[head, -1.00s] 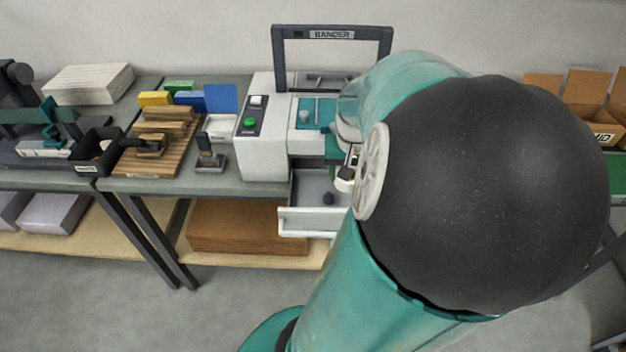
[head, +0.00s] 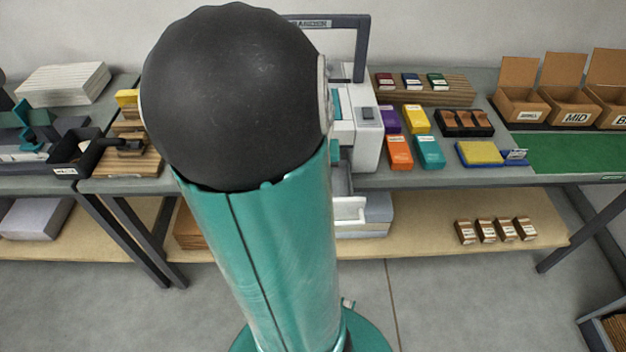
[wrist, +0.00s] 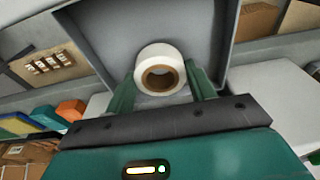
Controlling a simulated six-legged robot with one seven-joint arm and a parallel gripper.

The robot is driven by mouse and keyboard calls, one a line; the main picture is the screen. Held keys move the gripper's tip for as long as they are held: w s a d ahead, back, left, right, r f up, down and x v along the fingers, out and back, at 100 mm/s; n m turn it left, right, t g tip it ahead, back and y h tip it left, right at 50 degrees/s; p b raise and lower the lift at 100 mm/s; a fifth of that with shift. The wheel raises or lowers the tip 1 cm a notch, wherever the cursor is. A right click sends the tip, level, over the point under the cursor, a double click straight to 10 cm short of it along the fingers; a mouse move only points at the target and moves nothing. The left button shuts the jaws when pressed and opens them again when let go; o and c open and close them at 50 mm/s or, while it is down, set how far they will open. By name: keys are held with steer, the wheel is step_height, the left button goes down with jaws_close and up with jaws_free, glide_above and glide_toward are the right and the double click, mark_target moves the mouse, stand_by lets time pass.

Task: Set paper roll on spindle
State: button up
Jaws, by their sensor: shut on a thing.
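The white paper roll (wrist: 146,52) with a brown core sits between the green fingers of my gripper (wrist: 160,82) in the wrist view. The fingers are shut on its sides, and its core opening faces the camera. A grey walled surface, which looks like the inside of the open drawer (wrist: 210,40), lies behind the roll. In the head view my arm hides my gripper, the roll and most of the white bander machine (head: 369,145). A part of the open drawer front (head: 348,209) shows beside my arm. I cannot make out the spindle in either view.
Coloured boxes (head: 429,151) and a dark tray (head: 464,124) stand on the bench right of the machine. Open cardboard boxes (head: 571,105) are farther right by a green mat (head: 570,153). Small brown packs (head: 485,231) lie on the lower shelf. A wooden rack (head: 127,160) is on the left.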

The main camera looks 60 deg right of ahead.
steer(key=shift+f, duration=1.5)
steer(key=shift+f, duration=0.2)
steer(key=o, duration=1.1)
steer(key=shift+c, duration=0.2)
